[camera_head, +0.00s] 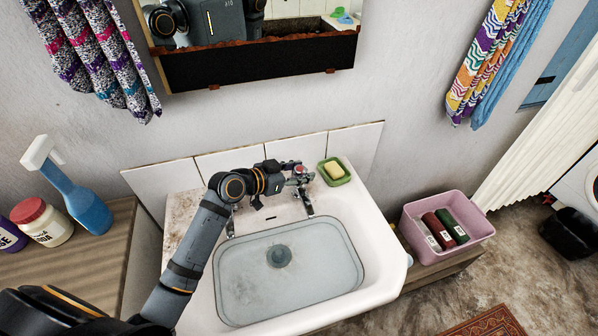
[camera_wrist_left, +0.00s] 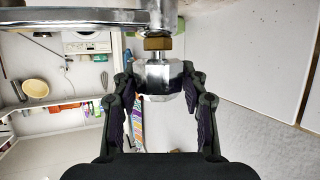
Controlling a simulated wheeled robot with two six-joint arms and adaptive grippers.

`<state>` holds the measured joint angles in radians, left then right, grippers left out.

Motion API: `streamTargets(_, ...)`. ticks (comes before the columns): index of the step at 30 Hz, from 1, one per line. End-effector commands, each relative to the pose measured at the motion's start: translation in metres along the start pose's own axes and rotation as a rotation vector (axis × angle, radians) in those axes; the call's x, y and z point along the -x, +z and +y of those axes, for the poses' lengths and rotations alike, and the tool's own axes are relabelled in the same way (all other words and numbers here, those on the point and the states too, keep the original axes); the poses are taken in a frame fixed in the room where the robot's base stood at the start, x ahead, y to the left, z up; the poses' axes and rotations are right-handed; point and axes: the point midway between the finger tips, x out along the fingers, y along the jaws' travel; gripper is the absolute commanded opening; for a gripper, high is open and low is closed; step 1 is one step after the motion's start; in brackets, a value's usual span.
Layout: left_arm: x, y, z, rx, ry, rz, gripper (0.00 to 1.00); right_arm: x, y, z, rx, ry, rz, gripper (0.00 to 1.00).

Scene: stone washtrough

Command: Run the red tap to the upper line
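The stone basin (camera_head: 378,262) stands below the tiled splashback, with a drain (camera_head: 279,256) in its floor. Clear, greyish water seems to cover the floor; I cannot make out a level line. The tap with a red mark (camera_head: 299,168) is at the basin's back right, its spout (camera_head: 308,204) pointing down; no stream is clear. My left gripper (camera_head: 288,172) is at this tap's top. In the left wrist view, its fingertips (camera_wrist_left: 160,80) sit on both sides of the metal tap handle (camera_wrist_left: 158,76), with no clear gap. My right gripper is not in view.
A second tap (camera_head: 231,222) stands at the back left, partly behind my left arm. A green dish (camera_head: 336,180) with yellow soap sits close right of the red tap. A pink crate (camera_head: 480,229) of bottles stands right. A spray bottle (camera_head: 85,207) stands left.

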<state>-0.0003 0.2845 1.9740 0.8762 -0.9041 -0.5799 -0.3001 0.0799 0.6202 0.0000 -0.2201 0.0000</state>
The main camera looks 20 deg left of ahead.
Motion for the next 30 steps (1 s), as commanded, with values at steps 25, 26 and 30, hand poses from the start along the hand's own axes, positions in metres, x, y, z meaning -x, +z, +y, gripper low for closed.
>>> streamTargets(25,0.056,0.002,-0.002,-0.004,0.000,-0.006,0.64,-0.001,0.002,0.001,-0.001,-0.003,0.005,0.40)
streamTargets(26,0.059,0.002,-0.003,-0.005,-0.002,-0.006,0.64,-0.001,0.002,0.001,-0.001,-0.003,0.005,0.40)
streamTargets(30,0.070,0.001,-0.003,-0.002,-0.001,-0.003,0.64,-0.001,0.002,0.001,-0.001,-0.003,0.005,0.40)
